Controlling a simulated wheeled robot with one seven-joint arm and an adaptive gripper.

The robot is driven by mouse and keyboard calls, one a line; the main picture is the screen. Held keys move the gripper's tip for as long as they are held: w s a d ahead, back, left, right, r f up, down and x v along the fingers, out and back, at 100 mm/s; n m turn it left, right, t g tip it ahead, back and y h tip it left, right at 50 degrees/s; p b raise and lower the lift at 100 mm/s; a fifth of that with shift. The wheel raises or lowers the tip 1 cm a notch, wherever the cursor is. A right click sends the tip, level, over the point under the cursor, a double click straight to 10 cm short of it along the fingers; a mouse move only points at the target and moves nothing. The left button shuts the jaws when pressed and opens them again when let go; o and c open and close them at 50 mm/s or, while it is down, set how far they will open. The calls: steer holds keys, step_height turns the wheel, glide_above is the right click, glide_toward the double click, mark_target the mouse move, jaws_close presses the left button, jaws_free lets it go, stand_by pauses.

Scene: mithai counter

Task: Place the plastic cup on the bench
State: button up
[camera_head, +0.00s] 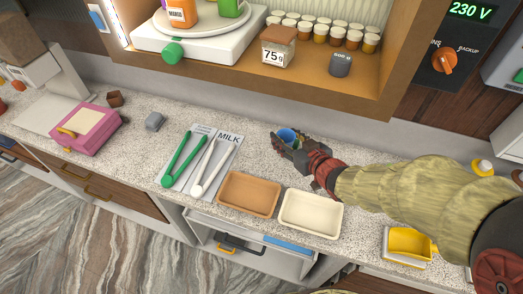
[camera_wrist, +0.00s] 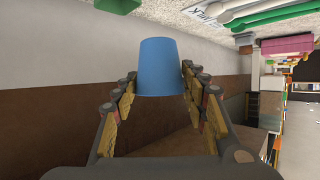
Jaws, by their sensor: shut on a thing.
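A blue plastic cup (camera_wrist: 160,66) is between the fingers of my gripper (camera_wrist: 160,88) in the wrist view. The fingers press on its two sides, and it looks upside down in that picture. In the head view the cup (camera_head: 287,134) shows as a small blue shape at the fingertips of my gripper (camera_head: 285,142), partly hidden by the fingers. The gripper is over the speckled bench (camera_head: 255,160), behind the brown and cream trays. I cannot tell whether the cup touches the bench.
A brown tray (camera_head: 248,194) and a cream tray (camera_head: 310,214) stand near the front edge. Green tongs (camera_head: 184,158) and white tongs (camera_head: 210,167) lie on a MILK card (camera_head: 230,139) to the left. A shelf (camera_head: 330,88) with jars overhangs the back. Bare bench shows between card and gripper.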

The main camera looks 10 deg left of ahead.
steer(key=f+b+x, duration=0.1)
steer(key=x, duration=0.4)
steer(key=s+f+b+x, duration=0.1)
steer(key=x, duration=0.3)
steer(key=f+b+x, duration=0.1)
steer(key=b+x, duration=0.1)
steer(key=x, duration=0.3)
steer(key=shift+f, duration=0.25)
steer(key=shift+w+a+f, duration=0.2)
steer(key=shift+f, duration=0.2)
steer(key=shift+w+a+f+b, duration=0.1)
steer(key=shift+f+b, duration=0.5)
steer(key=shift+f, duration=0.95)
steer(key=shift+f, duration=0.15)
steer(key=o, duration=1.1)
